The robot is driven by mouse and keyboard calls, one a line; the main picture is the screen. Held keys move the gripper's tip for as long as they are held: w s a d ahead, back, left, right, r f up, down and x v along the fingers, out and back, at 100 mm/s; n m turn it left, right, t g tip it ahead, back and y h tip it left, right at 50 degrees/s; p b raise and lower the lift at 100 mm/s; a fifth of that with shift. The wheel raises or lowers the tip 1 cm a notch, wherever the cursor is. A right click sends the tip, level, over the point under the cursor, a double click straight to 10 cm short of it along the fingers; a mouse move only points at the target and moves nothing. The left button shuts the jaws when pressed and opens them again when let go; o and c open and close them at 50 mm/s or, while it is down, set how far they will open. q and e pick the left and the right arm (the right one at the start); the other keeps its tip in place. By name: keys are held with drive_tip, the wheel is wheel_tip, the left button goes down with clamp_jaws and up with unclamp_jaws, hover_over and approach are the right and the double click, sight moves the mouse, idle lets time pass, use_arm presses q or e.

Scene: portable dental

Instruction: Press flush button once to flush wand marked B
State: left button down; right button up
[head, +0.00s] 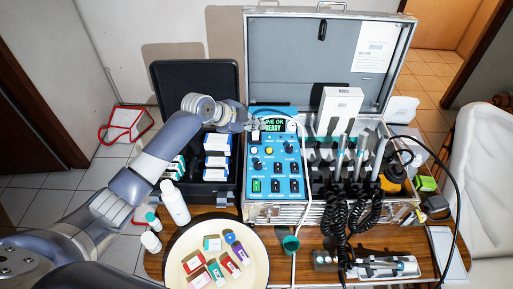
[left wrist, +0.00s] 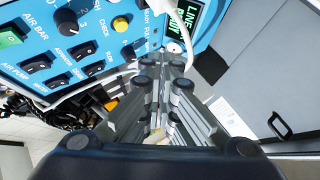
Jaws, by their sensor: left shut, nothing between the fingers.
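My left gripper (head: 254,130) is shut and empty, at the panel's upper left beside the display. In the left wrist view the gripper (left wrist: 165,85) points at the panel near a round white part (left wrist: 173,47) below the display (left wrist: 187,24). A yellow button (left wrist: 121,23) is left of the fingertips. I cannot read which control is the flush button. Several wands (head: 359,157) stand in the case's right half; no B mark is legible.
A black case (head: 196,70) with boxes is left of the panel. A white bottle (head: 174,203) and a round tray (head: 180,262) with small boxes are in front. A white tube (head: 308,190) crosses the panel's right side. Black coiled cords (head: 333,208) hang beneath the wands.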

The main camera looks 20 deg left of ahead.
sight(254, 150)
use_arm(q)
drive_tip(key=shift+s, duration=0.1)
drive_tip(key=f+b, duration=0.2)
drive_tip(key=f, duration=0.1)
drive_tip(key=f+b, duration=0.2)
drive_tip(key=f, duration=0.1)
drive_tip(key=f+b, duration=0.3)
drive_tip(key=shift+w+a, duration=0.1)
drive_tip(key=shift+w, duration=0.15)
drive_tip(key=shift+r, duration=0.1)
idle(0.8)
idle(0.4)
drive_tip(key=shift+f+b, duration=0.35)
drive_tip(key=shift+f, duration=0.05)
